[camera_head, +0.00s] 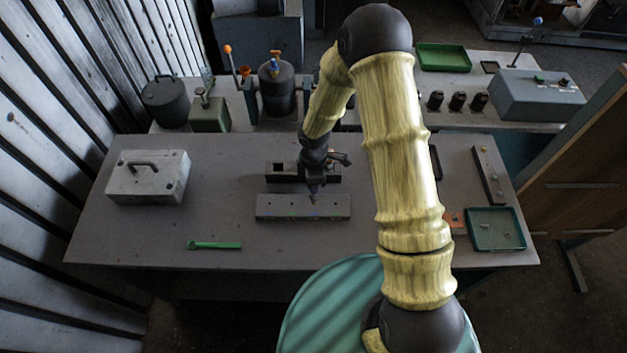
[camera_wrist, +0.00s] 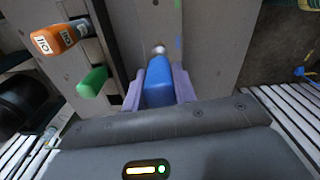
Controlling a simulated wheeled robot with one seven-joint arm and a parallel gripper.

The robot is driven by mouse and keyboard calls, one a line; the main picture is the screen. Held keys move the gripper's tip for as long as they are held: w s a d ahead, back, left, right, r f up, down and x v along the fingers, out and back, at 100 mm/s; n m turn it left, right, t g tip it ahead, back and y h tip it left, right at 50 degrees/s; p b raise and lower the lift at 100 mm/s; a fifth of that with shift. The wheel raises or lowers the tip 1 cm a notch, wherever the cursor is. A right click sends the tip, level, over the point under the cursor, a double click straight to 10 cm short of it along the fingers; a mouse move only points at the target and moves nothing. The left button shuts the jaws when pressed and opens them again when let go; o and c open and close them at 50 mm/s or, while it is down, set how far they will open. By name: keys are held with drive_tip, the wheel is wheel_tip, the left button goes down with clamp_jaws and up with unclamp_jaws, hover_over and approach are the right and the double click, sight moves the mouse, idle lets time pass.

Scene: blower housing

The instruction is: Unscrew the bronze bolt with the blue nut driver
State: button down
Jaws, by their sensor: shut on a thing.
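My gripper (camera_wrist: 158,88) is shut on the blue nut driver (camera_wrist: 159,80), whose handle sits between the two purplish fingers in the wrist view. In the head view my gripper (camera_head: 312,180) is over the middle of the table, and a thin dark shaft points down from it to the long grey block (camera_head: 275,208). A small pale round spot shows beyond the handle in the wrist view; I cannot tell whether it is the driver's tip or a bolt head. I cannot make out the bronze bolt. Contact between driver and block is unclear.
A dark fixture (camera_head: 283,172) stands behind the block. A grey box with a handle (camera_head: 148,178) is at left, a green wrench (camera_head: 214,245) in front. A teal tray (camera_head: 496,229) and narrow strip (camera_head: 488,175) are at right. Canisters (camera_head: 277,90) stand behind. The left-front table is mostly clear.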

wheel_tip(320, 180, up, 5)
drive_tip(key=p, duration=0.4)
drive_tip(key=shift+a, duration=0.1)
idle(0.7)
